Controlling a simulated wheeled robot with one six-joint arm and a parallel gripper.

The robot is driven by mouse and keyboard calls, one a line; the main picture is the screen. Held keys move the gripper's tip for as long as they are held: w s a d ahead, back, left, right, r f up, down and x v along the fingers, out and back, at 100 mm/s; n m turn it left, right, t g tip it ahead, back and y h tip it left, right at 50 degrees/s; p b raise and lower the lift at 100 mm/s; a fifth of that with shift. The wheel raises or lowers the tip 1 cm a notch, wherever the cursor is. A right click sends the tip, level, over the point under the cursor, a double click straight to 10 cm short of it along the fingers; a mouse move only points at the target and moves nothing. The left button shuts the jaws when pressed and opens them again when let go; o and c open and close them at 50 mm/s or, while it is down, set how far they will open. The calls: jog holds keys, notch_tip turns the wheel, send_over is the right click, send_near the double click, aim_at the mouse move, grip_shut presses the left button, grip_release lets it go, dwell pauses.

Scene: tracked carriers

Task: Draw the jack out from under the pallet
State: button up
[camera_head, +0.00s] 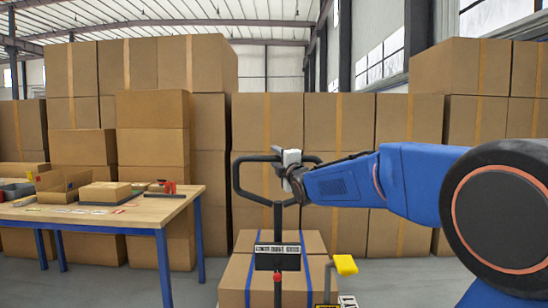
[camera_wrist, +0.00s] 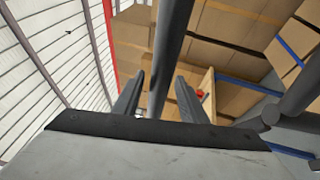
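The jack's black loop handle (camera_head: 236,178) stands upright in front of me, with a shaft (camera_head: 278,218) running down to a labelled dark box (camera_head: 278,258). My gripper (camera_head: 283,158) is at the top bar of this handle. In the wrist view, a dark bar (camera_wrist: 174,35) of the handle runs between the two fingers of my gripper (camera_wrist: 158,98). Narrow gaps show beside the bar, so the fingers look open around it. Strapped cartons (camera_head: 258,241) show beyond the jack's shaft. The pallet and the jack's forks are hidden or out of frame.
A wooden table (camera_head: 150,212) with blue legs stands at the left, bearing a parcel (camera_head: 105,192) and an open carton. Tall carton stacks (camera_head: 345,120) form a wall behind. A yellow part (camera_head: 345,264) is right of the strapped cartons. Grey floor (camera_head: 385,275) shows at the right.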

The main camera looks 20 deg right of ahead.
jog(key=shift+x, duration=1.4)
grip_shut()
